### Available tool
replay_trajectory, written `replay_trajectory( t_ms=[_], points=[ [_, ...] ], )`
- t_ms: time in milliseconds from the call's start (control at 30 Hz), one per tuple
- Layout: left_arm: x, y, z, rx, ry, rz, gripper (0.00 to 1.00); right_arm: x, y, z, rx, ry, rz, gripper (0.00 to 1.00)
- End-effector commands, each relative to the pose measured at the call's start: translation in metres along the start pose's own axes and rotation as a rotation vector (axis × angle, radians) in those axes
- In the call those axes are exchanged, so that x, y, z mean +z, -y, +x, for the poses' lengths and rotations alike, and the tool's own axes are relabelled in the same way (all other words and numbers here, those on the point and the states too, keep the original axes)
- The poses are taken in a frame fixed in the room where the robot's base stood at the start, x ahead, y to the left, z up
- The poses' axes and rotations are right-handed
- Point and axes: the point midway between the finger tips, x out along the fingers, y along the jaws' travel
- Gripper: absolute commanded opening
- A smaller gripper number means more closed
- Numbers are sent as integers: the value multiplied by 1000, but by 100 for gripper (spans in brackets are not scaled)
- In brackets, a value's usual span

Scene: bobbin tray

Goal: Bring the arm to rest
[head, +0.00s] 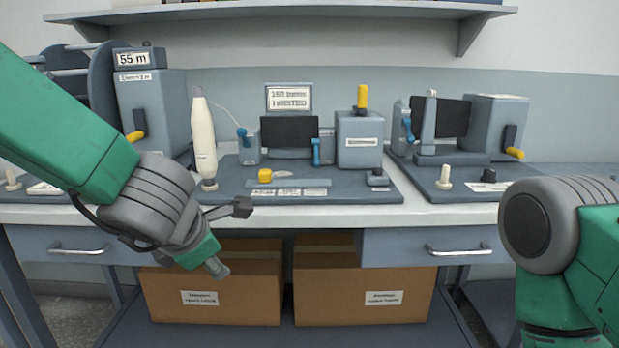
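My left arm (70,135) comes in from the upper left, green with a grey ribbed wrist. Its gripper (229,238) hangs in front of the bench's front edge, below the white cone bobbin. Its two fingers are spread wide apart, one toward the bench top and one lower down, with nothing between them. My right arm (565,235) shows at the right edge as a grey joint and green links, in front of the bench. Its gripper is out of the picture.
The bench (470,213) carries the white bobbin (203,140), a middle device (358,140), a right device (495,125) and a left machine (152,100). Two drawers sit below the top. Cardboard boxes (215,308) (365,312) stand on the lower shelf.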

Motion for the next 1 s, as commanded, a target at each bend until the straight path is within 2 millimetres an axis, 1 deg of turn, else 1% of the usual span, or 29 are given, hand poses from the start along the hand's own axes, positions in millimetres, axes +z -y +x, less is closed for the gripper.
replay_trajectory(
  t_ms=[33,67,100,167,200,267,300,367,400,433,500,600,700,800,900,1000],
  points=[
    [-25,10,19,-13,-47,112,46,0,0,-4,0,0,0,40],
    [-40,15,30,-19,-70,193,46,0,0,-5,0,0,0,40],
    [-61,24,44,-34,-102,315,46,-1,0,-7,0,0,0,40],
    [-97,42,65,-71,-144,526,46,-1,0,-11,0,0,-1,40],
    [-122,55,77,-102,-166,677,46,-1,0,-13,0,0,-1,40],
    [-160,78,91,-164,-182,906,46,-1,0,-17,-1,-1,-1,40],
    [-185,95,97,-212,-182,1059,46,-1,0,-19,-1,-1,-1,40],
    [-222,122,102,-294,-160,1287,46,-2,0,-23,-1,-1,-1,40],
    [-246,140,102,-352,-133,1432,46,-2,0,-25,-1,-1,-1,40],
    [-263,154,101,-396,-105,1538,46,-2,0,-27,0,-1,-1,40],
    [-299,184,93,-494,-21,1755,46,-2,0,-30,0,0,-1,40],
    [-338,220,78,-606,121,1990,46,-2,0,-34,0,0,-1,40],
    [-363,244,63,-674,245,2136,46,-2,0,-36,0,0,-1,40],
    [-376,257,54,-708,320,2208,46,-2,0,-37,0,0,-1,40],
    [-379,261,52,-717,349,2232,46,-2,0,-37,0,0,-1,40],
    [-379,261,52,-716,349,2233,46,-2,0,-36,0,0,-1,40]
  ],
)
